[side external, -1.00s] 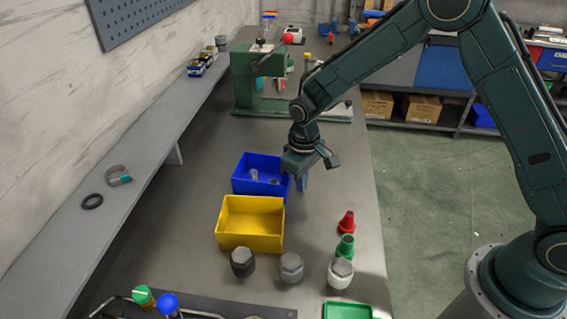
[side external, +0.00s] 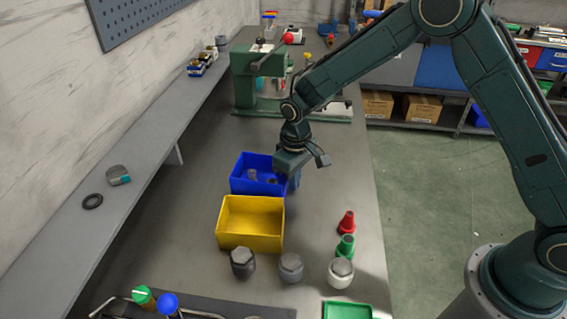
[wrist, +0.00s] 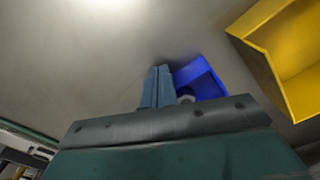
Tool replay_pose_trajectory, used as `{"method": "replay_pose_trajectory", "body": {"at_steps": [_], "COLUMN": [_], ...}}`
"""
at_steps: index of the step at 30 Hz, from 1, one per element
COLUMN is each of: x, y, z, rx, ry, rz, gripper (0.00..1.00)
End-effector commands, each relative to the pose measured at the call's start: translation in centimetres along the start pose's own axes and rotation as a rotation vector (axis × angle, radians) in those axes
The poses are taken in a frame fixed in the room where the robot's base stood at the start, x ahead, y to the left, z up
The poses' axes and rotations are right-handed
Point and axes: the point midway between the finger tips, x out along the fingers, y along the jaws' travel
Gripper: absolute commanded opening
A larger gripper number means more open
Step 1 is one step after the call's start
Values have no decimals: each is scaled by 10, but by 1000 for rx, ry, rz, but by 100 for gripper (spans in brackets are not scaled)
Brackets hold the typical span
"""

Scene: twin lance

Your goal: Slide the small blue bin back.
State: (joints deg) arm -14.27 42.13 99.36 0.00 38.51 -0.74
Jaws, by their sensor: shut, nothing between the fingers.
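The small blue bin (side external: 250,188) stands on the bench just behind the yellow bin, with small metal-looking parts inside. My gripper (side external: 295,182) is at the blue bin's right side, low by its right wall, with its fingers shut and empty. In the wrist view the closed blue-grey fingers (wrist: 156,88) are right beside the blue bin (wrist: 205,78); I cannot tell whether they touch it. My gripper's body hides part of the bin in both views.
The yellow bin (side external: 250,240) stands close in front of the blue bin. A green press (side external: 245,95) stands farther back. Bare bench lies between press and blue bin.

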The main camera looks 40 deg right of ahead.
Motion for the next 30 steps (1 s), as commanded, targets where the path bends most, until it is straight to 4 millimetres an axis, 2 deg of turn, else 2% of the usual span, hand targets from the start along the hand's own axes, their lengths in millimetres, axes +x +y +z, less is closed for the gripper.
{"method": "replay_pose_trajectory", "body": {"at_steps": [17,30], "x": [0,0], "y": [-2,-8], "z": [-3,-16], "rx": [0,0], "ry": [0,1], "rz": [0,0], "gripper": [0,0]}}
